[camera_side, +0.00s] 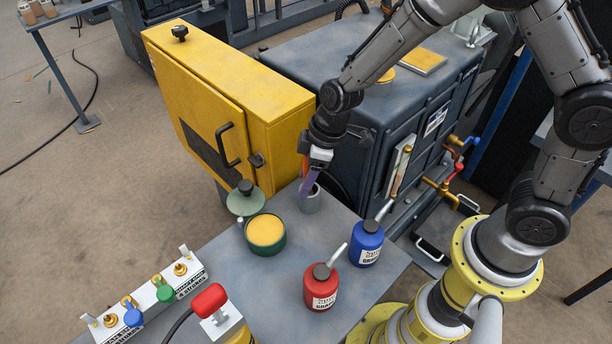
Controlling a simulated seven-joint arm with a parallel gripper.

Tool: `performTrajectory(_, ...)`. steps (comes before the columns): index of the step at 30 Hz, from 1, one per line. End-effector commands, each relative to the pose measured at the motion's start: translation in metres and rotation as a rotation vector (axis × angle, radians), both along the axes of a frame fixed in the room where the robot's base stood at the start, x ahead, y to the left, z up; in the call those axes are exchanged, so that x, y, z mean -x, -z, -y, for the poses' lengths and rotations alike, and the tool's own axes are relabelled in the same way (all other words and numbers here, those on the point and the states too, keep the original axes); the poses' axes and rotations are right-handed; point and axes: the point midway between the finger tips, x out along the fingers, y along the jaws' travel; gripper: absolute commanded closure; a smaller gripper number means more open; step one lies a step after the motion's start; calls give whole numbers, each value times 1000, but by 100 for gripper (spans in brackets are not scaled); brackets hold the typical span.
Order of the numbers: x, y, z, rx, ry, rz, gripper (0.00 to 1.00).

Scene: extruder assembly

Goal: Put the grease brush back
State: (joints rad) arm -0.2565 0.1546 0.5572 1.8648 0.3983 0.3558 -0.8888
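My gripper (312,172) points down just above a small grey cup (311,202) at the back edge of the grey table. A slim purplish piece, which looks like part of the grease brush (307,184), runs from the gripper down into the cup's mouth. Its lower end is hidden inside the cup. The fingers are small and partly hidden, so I cannot tell whether they are closed on the brush or apart. An open green tin of yellow grease (265,231) stands left of the cup. Its round green lid (245,201) with a black knob is beside it.
A blue oil can (367,246) and a red oil can (320,288) stand to the front right of the cup. A yellow cabinet (270,125) and dark machine housing (400,120) rise close behind. A white valve strip (150,298) and red-handled lever (210,300) lie front left.

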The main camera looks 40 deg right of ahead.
Motion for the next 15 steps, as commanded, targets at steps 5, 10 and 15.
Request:
performTrajectory(5,0,0,0,0,0,0,42)
performTrajectory(10,0,-2,0,0,0,1,42)
performTrajectory(15,3,-31,6,-2,1,8,42)
